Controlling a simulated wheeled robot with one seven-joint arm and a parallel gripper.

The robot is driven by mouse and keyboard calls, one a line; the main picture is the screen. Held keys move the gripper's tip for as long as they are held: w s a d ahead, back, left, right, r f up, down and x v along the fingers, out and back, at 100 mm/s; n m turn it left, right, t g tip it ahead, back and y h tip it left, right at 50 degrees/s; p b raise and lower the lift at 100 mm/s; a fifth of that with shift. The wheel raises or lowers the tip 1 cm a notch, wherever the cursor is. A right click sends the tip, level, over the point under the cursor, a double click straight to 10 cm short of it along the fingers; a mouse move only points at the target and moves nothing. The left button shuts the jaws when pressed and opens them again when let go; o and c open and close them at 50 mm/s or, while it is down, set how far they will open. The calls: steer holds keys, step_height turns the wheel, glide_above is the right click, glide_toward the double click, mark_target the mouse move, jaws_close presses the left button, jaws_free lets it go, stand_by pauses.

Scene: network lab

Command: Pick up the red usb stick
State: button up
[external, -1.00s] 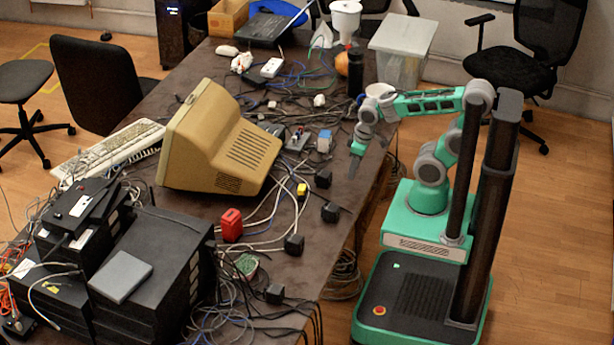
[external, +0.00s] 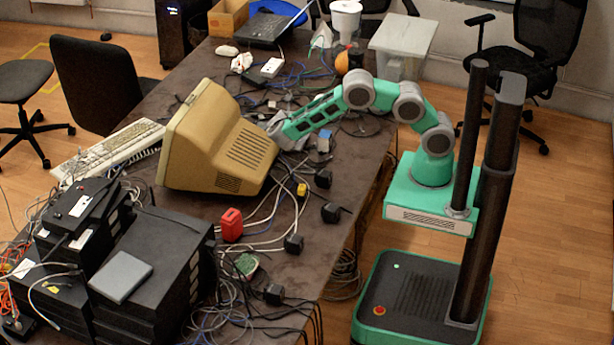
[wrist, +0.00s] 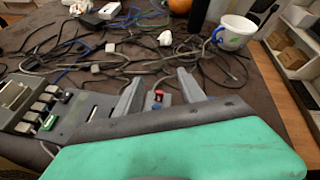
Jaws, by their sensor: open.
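A small red piece (wrist: 158,93), which looks like the red usb stick, shows between the fingers of my gripper (wrist: 158,82) in the wrist view. A grey-blue part is just below it. The fingers are apart, one on each side of it. I cannot tell whether they touch it or how far below them it lies. In the external view my gripper (external: 275,127) is low over the cluttered table (external: 345,165), close to the right side of the beige monitor (external: 240,150). The stick is not discernible there.
Cables and black power adapters (external: 294,243) spread over the table. A red box-shaped item (external: 231,225) stands nearer the front. In the wrist view, a device with several connectors (wrist: 45,108) lies left of my gripper and a white-and-blue mug (wrist: 235,32) stands farther back.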

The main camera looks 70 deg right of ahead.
step_height(320, 180, down, 5)
steer(key=shift+f, duration=0.15)
steer(key=x, duration=0.2)
steer(key=shift+d+f, duration=0.25)
steer(key=shift+f, duration=0.15)
steer(key=shift+d+f, duration=0.15)
steer(key=shift+d, duration=0.15)
steer(key=shift+a, duration=0.1)
jaws_close()
stand_by(0.6)
